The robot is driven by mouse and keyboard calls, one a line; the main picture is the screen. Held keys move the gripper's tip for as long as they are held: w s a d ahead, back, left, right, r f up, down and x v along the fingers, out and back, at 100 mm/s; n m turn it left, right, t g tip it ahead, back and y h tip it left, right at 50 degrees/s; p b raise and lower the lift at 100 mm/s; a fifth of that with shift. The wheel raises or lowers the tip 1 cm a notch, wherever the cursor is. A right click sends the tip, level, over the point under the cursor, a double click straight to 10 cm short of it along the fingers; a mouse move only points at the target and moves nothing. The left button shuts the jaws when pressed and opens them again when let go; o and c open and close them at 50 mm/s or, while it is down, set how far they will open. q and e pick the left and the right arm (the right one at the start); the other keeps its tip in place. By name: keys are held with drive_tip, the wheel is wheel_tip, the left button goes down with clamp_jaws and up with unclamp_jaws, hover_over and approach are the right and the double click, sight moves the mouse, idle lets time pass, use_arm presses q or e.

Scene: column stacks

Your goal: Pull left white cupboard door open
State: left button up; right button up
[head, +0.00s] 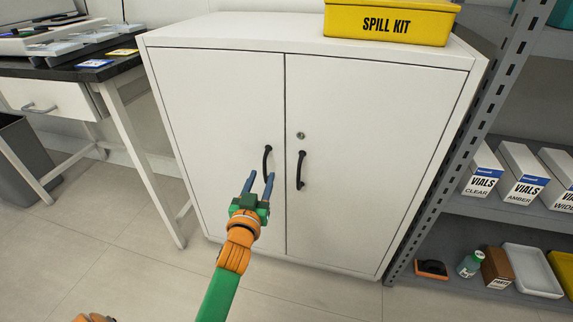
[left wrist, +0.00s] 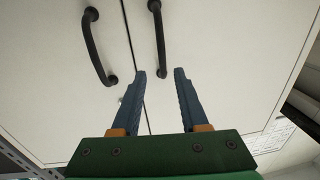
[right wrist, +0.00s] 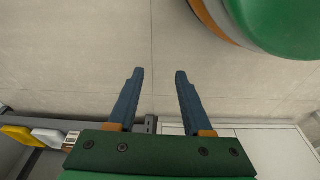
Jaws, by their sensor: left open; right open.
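The left white cupboard door (head: 220,130) is closed, flush with the right door (head: 360,150). Its black bow handle (head: 267,160) stands upright near the centre seam. My left gripper (head: 260,177) is open and empty in front of this handle, its blue fingers pointing at it. In the left wrist view, the left door's handle (left wrist: 158,35) runs down to the gap between the fingertips of my left gripper (left wrist: 160,72). I cannot tell if they touch it. My right gripper (right wrist: 160,72) is open and empty, with floor behind its fingers; the head view does not show it.
The right door has its own handle (head: 301,170) and a lock (head: 300,135). A yellow spill kit (head: 388,22) sits on the cupboard. A grey shelf rack (head: 480,207) with vial boxes stands close at right. A desk (head: 70,70) stands at left. Floor in front is clear.

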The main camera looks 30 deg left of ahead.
sight(264, 167)
use_arm(q)
drive_tip(key=b+x, duration=0.1)
drive_tip(key=x, duration=0.3)
drive_tip(key=shift+a, duration=0.25)
drive_tip(key=shift+b+x, duration=0.35)
drive_tip(key=shift+x, duration=0.4)
clamp_jaws()
use_arm(e)
drive_tip(key=r, duration=0.4)
drive_tip(key=shift+w+a+r, duration=0.25)
drive_tip(key=shift+w+r, duration=0.05)
drive_tip(key=shift+r, duration=0.05)
use_arm(q)
drive_tip(key=shift+d, duration=0.1)
